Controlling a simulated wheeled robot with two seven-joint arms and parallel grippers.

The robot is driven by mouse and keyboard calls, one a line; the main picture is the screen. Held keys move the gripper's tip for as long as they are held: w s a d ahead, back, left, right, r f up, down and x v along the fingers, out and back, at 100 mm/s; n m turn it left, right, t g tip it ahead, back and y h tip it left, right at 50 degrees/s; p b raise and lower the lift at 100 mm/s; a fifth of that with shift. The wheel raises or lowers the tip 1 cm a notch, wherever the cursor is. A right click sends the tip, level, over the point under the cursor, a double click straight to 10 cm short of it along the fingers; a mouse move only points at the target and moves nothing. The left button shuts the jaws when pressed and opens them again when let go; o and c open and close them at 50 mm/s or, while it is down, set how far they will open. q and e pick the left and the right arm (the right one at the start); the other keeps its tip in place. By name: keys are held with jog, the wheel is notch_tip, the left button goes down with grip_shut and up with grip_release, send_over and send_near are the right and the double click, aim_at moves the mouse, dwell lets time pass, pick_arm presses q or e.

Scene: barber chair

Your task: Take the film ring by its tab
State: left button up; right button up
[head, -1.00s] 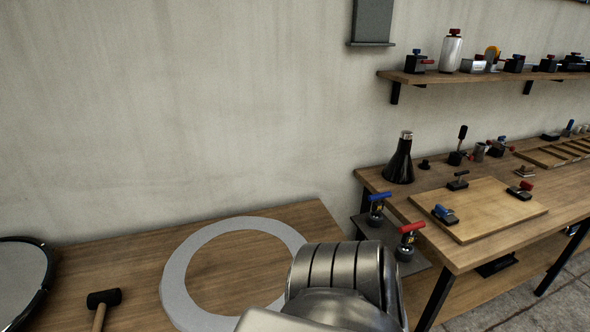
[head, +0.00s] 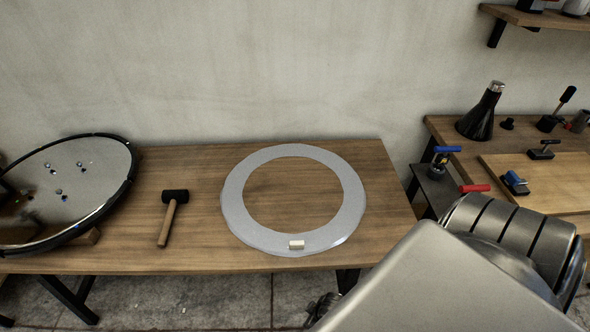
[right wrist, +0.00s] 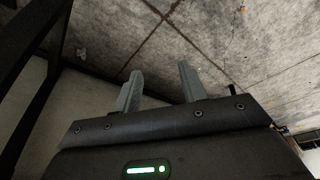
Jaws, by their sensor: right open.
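The film ring (head: 234,205) is a flat, pale grey translucent ring lying on the wooden table. Its tab (head: 296,244), a small cream block, sits on the ring's front edge, near the table's front edge. My right arm fills the lower right of the head view and hides what lies behind it. My right gripper shows in the right wrist view (right wrist: 158,84) with its two grey fingers apart and nothing between them. The ring is not in that view, where floor and a dark frame show beyond the fingers. My left gripper is not in view.
A mallet (head: 175,197) lies left of the ring. A large round black-rimmed disc with a reflective face (head: 85,175) leans further left. Clamps with blue (head: 447,149) and red handles and a black cone (head: 481,113) stand at the right. Bare wood (head: 385,205) surrounds the ring.

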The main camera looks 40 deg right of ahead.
jog(key=w+a+r+n+t+p, duration=0.1)
jog(key=w+r, duration=0.2)
jog(key=r, duration=0.5)
jog(key=w+r+t+p, duration=0.1)
jog(key=w+r, duration=0.3)
jog(key=r, duration=0.3)
notch_tip(320, 180, up, 12)
jog(key=n+y, duration=0.2)
jog(key=n, duration=0.4)
send_over(297, 242)
jog(key=s+a, duration=0.2)
jog(key=s+d+r+g, duration=0.1)
jog(key=d+r+g, duration=0.2)
jog(key=d, duration=0.2)
jog(key=x, duration=0.5)
jog(key=shift+f+p, duration=0.25)
jog(key=shift+p, duration=0.1)
jog(key=shift+w+x, duration=0.2)
jog(key=shift+x, duration=2.55)
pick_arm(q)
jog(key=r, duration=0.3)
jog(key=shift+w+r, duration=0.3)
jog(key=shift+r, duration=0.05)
pick_arm(e)
jog(key=shift+d, duration=0.1)
grip_shut()
